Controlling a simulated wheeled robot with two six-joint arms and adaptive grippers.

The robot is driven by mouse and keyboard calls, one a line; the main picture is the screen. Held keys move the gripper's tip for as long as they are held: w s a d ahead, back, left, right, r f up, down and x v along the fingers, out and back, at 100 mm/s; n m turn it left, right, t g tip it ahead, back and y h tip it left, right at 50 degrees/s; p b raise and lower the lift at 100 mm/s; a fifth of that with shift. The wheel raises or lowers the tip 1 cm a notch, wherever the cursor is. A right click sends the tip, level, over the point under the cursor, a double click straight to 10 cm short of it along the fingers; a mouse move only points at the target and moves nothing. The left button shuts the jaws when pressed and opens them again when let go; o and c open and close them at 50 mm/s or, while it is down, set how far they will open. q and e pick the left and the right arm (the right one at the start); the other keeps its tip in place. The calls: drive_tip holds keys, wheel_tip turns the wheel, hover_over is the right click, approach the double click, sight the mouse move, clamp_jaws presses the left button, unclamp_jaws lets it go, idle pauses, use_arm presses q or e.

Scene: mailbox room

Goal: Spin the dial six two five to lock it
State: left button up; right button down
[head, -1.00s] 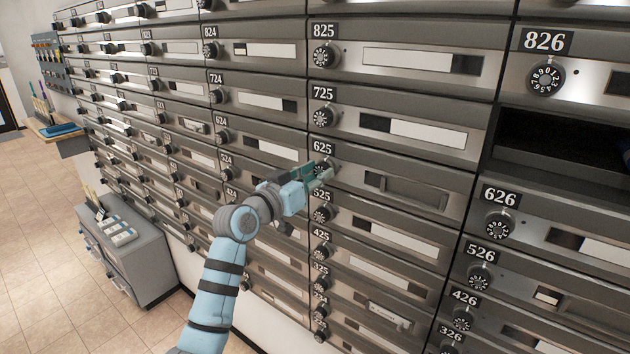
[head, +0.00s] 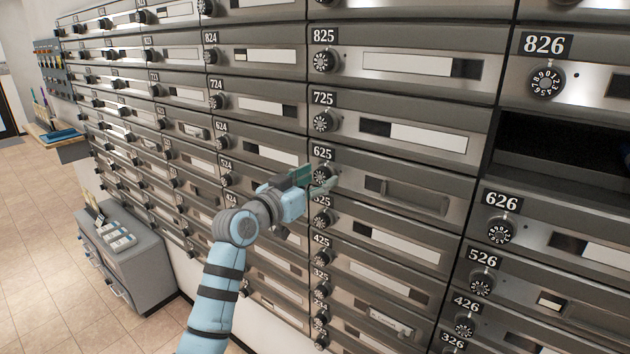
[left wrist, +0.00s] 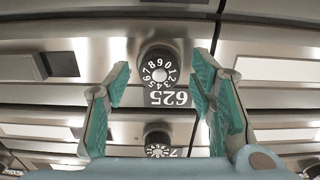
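The dial of box 625 (head: 321,172) is a black round knob with white numerals, below its 625 plate (head: 322,154) in the head view. My left gripper (head: 315,182) is at this dial, its fingers partly covering it. In the left wrist view, which is upside down, the dial (left wrist: 158,66) and 625 plate (left wrist: 168,98) appear between the spread teal fingertips (left wrist: 160,78). There is a gap on both sides, so the gripper is open and not touching the dial. The door of box 625 (head: 440,195) is flush with its neighbours. My right gripper is not in view.
Similar dials sit close by: 725 (head: 323,121) above, and 525 (head: 322,219) below. An open dark compartment (head: 560,150) is at the right. A grey cabinet (head: 130,255) stands at the lower left, on the tiled floor (head: 40,270).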

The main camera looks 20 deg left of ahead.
use_arm(q)
drive_tip(key=shift+s, duration=0.1)
drive_tip(key=v, duration=1.2)
drive_tip(key=shift+f, duration=0.1)
